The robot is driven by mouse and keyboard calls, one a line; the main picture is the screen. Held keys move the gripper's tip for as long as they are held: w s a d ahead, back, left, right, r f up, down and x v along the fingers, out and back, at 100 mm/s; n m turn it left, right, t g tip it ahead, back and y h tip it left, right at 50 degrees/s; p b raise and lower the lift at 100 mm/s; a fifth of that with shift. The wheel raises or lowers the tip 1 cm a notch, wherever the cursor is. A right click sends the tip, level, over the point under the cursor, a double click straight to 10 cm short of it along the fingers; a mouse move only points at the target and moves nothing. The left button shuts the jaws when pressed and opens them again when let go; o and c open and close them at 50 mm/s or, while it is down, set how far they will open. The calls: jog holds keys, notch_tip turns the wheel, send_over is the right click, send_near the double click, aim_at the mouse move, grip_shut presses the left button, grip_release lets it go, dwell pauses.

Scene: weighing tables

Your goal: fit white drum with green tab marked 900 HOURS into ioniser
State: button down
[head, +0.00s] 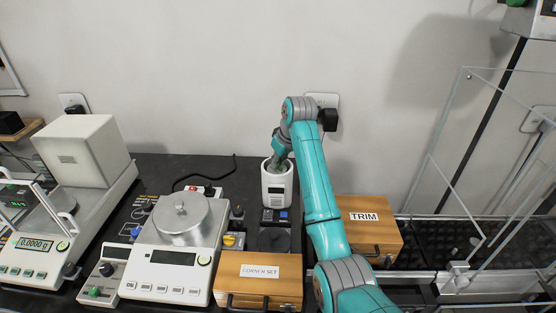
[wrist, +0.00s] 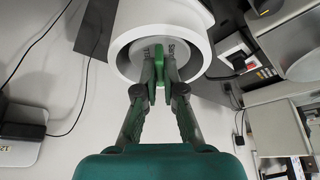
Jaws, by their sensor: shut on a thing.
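The ioniser (head: 276,189) is a white upright housing with dark panels on its front, standing at the back of the dark table. In the wrist view its round white rim (wrist: 199,22) opens towards me. A white drum (wrist: 149,47) with a green tab (wrist: 238,62) sits within that opening. Dark lettering on its face is cut off by my fingers, so I cannot read the full marking. My gripper (wrist: 165,66) is shut on the drum at the middle of its face. In the head view my gripper (head: 281,160) is at the ioniser's top; the drum is hidden there.
A balance with a blank display (head: 174,257) stands left of the ioniser, with a second balance (head: 35,250) further left. Wooden boxes labelled CORNER SET (head: 258,290) and TRIM (head: 368,240) stand in front and to the right. A clear-walled enclosure (head: 440,160) is at far right.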

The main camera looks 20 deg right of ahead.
jog(key=shift+f, duration=0.85)
jog(key=c, duration=1.2)
grip_release()
